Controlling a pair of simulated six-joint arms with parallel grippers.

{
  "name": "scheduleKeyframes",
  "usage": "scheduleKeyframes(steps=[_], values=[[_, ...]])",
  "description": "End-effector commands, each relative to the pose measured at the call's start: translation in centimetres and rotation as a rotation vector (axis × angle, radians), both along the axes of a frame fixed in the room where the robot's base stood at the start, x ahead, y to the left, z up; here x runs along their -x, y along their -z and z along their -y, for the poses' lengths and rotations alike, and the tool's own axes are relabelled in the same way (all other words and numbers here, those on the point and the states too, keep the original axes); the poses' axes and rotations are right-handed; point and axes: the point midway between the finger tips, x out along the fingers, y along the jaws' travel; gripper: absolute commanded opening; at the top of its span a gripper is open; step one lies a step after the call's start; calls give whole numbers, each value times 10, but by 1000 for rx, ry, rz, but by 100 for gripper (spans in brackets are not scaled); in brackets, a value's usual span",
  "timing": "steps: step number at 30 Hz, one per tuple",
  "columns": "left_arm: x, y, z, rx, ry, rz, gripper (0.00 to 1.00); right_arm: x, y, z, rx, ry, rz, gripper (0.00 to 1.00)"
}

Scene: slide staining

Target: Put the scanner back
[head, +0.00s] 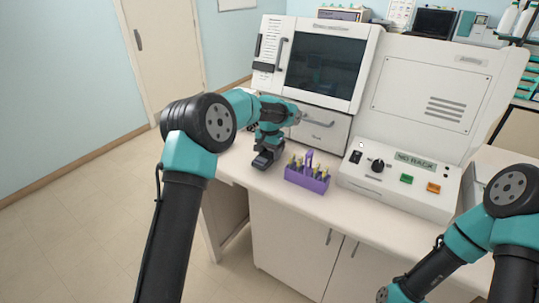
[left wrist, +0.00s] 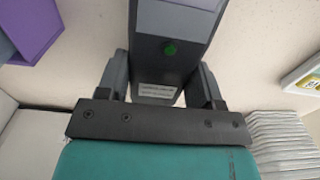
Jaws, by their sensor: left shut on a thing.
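My left gripper (head: 268,148) is shut on the scanner (head: 264,160), over the counter in front of the machine. In the left wrist view the scanner (left wrist: 172,75) is a dark grey body with a lighter grey top part, a green round button and a white label. It sits between the two fingers of my left gripper (left wrist: 160,85). Whether the scanner touches the counter is hard to tell. No holder for it can be made out. My right arm shows at the lower right of the head view, but its fingers are out of view.
A purple rack (head: 306,182) with several tubes stands just right of the scanner. A control box (head: 400,187) with a "NO RACK" display, a knob and buttons stands further right. The white machine (head: 318,125) rises behind. A stack of white sheets (left wrist: 282,140) shows in the wrist view.

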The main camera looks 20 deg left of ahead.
Motion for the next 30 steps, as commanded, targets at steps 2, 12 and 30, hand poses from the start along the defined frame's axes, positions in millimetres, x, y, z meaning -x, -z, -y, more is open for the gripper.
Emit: scheduleKeyframes(steps=[2,12,30], values=[[0,7,0,0,0,1,32,0,0,0,0,0,0,0],[0,10,0,-1,1,1,32,0,0,0,0,0,0,0],[0,12,0,-1,1,1,86,0,0,0,0,0,0,0]])
